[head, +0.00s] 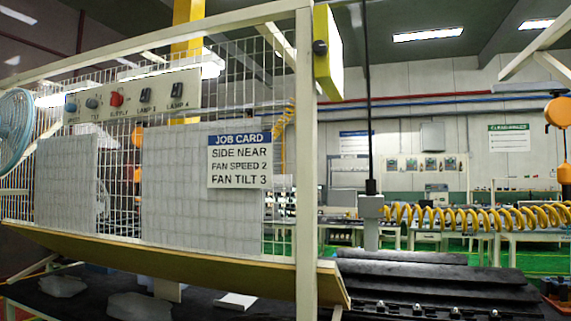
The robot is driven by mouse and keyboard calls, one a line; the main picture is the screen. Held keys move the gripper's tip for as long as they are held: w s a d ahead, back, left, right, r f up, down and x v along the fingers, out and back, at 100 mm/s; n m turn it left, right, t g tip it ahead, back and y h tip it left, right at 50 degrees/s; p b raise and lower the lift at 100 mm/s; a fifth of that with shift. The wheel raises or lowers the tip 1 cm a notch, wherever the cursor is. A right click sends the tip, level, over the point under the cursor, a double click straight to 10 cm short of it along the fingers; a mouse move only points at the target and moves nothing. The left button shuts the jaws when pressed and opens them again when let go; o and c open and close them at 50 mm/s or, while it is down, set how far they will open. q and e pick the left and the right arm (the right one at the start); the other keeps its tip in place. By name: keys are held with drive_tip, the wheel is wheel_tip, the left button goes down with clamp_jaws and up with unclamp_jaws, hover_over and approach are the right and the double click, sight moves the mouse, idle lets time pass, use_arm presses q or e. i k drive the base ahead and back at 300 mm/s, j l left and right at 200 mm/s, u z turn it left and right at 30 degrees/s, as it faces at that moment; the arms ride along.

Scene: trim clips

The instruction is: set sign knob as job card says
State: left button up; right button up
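The job card (239,160) hangs on the wire grid at centre left. It reads "SIDE NEAR", "FAN SPEED 2", "FAN TILT 3". A yellow box (328,70), possibly the sign, is mounted high on the white post. A dark round knob (320,47) sits on its side; its setting is too small to tell. A control panel (130,98) on the grid carries two grey-blue knobs (91,103), a red knob (116,99) and two lamp switches (146,95). Its lamp labels look like "LAMP 3" and "LAMP 4". Neither of my grippers is in view.
A blue fan (14,128) is at the far left edge. The white post (306,170) and a wooden ledge (170,254) border the grid. A dark surface with rails (430,285) lies at lower right. A yellow coiled hose (470,217) spans the right side.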

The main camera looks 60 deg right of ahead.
sight(319, 48)
drive_tip(key=z, duration=1.5)
